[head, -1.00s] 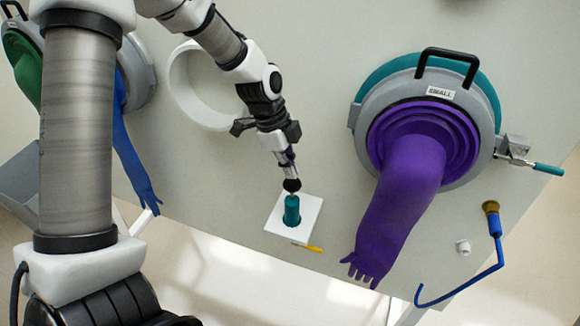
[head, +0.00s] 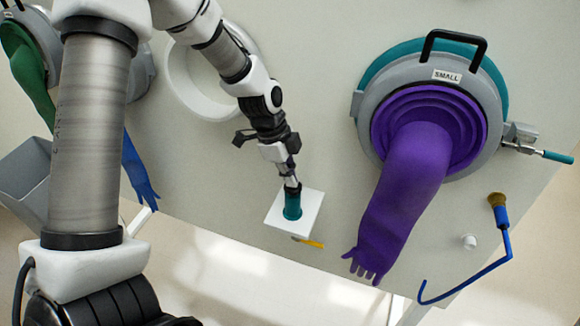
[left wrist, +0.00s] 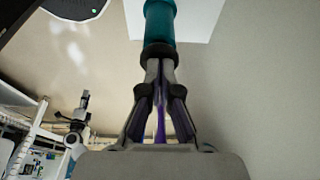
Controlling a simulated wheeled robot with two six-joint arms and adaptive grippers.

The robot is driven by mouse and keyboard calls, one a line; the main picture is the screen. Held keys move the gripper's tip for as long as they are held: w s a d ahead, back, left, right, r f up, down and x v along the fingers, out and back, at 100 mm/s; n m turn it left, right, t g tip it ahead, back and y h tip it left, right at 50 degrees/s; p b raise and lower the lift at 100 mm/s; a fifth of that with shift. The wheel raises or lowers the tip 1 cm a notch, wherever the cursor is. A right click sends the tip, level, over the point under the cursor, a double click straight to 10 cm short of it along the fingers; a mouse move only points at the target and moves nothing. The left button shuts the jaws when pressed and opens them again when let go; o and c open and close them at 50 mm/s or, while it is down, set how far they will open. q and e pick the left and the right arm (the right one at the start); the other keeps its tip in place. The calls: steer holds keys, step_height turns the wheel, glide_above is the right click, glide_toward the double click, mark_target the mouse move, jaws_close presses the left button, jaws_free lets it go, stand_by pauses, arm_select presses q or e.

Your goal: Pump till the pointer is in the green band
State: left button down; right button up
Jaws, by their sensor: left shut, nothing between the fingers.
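A teal pump knob (head: 292,207) with a dark collar at its near end stands on a square white plate (head: 309,217) on the pale panel. My left gripper (head: 291,180) is shut with nothing between its fingers, and its tips are at the dark collar. In the left wrist view the teal knob (left wrist: 160,22) lies straight beyond the closed fingertips (left wrist: 160,66). Whether they press on it I cannot tell. A small yellow piece (head: 313,244) shows at the plate's lower edge. No pointer or green band can be made out. My right gripper is not in view.
A purple glove (head: 402,205) hangs from a grey ring port (head: 498,100) right of the plate. A white ring (head: 178,80) is behind my left arm.

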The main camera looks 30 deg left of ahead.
arm_select(q)
steer(key=shift+s+f, duration=0.1)
steer(key=shift+f, duration=0.05)
step_height(320, 180, up, 5)
steer(key=p, duration=0.4)
steer(key=b+v, duration=0.2)
steer(key=v, duration=0.7)
steer(key=shift+a, duration=0.15)
stand_by(1.7)
